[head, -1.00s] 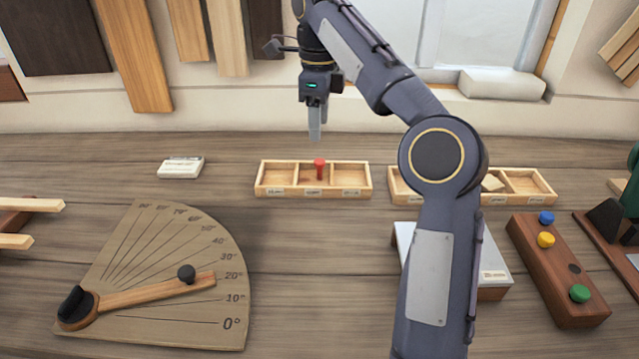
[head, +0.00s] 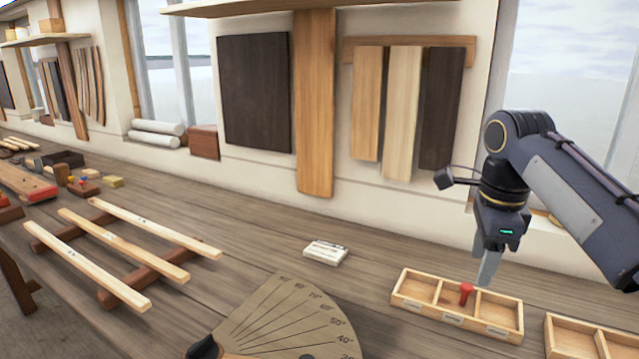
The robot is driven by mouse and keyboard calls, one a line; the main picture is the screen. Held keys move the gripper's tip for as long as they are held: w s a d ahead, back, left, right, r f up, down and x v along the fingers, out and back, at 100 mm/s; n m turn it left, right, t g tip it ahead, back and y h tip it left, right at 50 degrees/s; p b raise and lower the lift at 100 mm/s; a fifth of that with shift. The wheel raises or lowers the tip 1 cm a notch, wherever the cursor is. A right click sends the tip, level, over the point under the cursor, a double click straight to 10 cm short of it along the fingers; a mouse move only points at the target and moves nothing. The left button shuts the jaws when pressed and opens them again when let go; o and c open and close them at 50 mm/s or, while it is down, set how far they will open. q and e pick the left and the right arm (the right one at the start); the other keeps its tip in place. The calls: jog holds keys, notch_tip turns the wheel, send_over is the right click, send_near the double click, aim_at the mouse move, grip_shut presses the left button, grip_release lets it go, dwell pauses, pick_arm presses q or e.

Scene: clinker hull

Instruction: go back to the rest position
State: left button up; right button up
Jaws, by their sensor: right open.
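My right gripper (head: 487,268) is at the right of the head view, pointing down, open and empty. It hangs above the back of a wooden tray with three compartments (head: 415,308). A red peg (head: 466,293) stands upright in the tray's middle compartment, just below and left of the fingertips, apart from them. My left gripper is not in view.
A second wooden tray (head: 573,350) is cut off at the lower right. A protractor board (head: 290,320) and a small white block (head: 326,252) lie on the bench. Pale strips (head: 150,229) rest on dark bars at the left. Bare bench lies between.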

jog(key=s+a+f+n+t+y, duration=0.1)
jog(key=s+a+f+n, duration=0.1)
jog(key=s+f+n, duration=0.3)
jog(key=s+a+f+n+t+y+p, duration=0.1)
jog(key=s+a+f+n+t, duration=0.1)
jog(key=s+f+n, duration=0.4)
jog(key=s+a+f+n+t+y+p, duration=0.1)
jog(key=s+a+f+n, duration=0.3)
jog(key=s+n, duration=0.4)
jog(key=shift+s+f+n+t+y, duration=0.15)
jog(key=shift+s+f+t+y, duration=0.2)
jog(key=shift+s, duration=0.5)
jog(key=shift+s+f+n+t+y, duration=0.15)
jog(key=shift+s+f, duration=0.3)
jog(key=shift+s, duration=0.4)
jog(key=shift+s+a+f+n, duration=0.1)
jog(key=shift+s+f+n, duration=0.05)
jog(key=shift+f+n, duration=0.2)
